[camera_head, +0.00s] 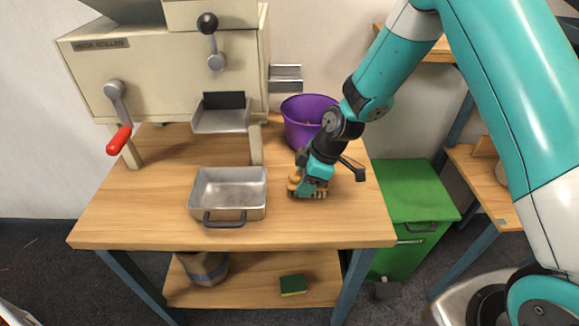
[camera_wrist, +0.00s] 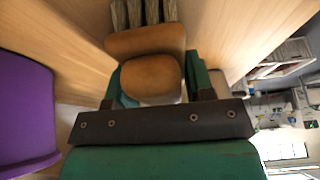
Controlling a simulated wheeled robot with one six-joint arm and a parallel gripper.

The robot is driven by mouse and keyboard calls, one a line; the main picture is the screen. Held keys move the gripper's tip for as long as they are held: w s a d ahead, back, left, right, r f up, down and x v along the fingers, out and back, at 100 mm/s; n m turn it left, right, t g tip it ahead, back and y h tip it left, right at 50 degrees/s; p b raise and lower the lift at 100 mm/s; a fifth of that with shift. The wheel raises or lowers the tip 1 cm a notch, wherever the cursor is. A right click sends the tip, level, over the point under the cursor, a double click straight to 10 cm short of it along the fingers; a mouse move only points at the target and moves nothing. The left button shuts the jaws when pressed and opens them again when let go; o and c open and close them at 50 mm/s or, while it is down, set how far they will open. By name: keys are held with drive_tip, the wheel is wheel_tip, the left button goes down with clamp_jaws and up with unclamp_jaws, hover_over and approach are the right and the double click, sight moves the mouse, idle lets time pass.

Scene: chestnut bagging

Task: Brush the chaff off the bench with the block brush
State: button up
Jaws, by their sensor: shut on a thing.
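My gripper (camera_head: 309,186) is low over the right part of the wooden bench (camera_head: 150,214), beside the purple bowl. It is shut on the block brush (camera_head: 293,184), whose tan wooden body shows at the jaws. In the wrist view the brush (camera_wrist: 150,75) sits between the green fingers, with its pale bristles (camera_wrist: 146,13) at the top of the picture. The bristles are at or just above the bench top; I cannot tell whether they touch. I cannot make out any chaff on the bench; the arm and gripper hide part of the top.
A metal pan (camera_head: 228,190) stands left of the gripper. The purple bowl (camera_head: 303,132) is behind it, and the roller machine (camera_head: 160,80) stands at the back left. A green bin (camera_head: 415,190) is right of the bench. A sack (camera_head: 203,268) and a sponge (camera_head: 293,284) are on the lower shelf.

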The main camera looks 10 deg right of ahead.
sight(292, 174)
drive_tip(key=shift+w+a, duration=0.25)
drive_tip(key=shift+a, duration=0.95)
drive_tip(key=shift+w+a+r, duration=0.1)
drive_tip(key=shift+a, duration=0.2)
wheel_tip(292, 174, up, 3)
drive_tip(key=shift+d+f+p, duration=0.1)
drive_tip(key=shift+p, duration=0.75)
drive_tip(key=shift+r+p, duration=1.85)
drive_tip(key=shift+r, duration=0.8)
drive_tip(key=shift+f, duration=0.1)
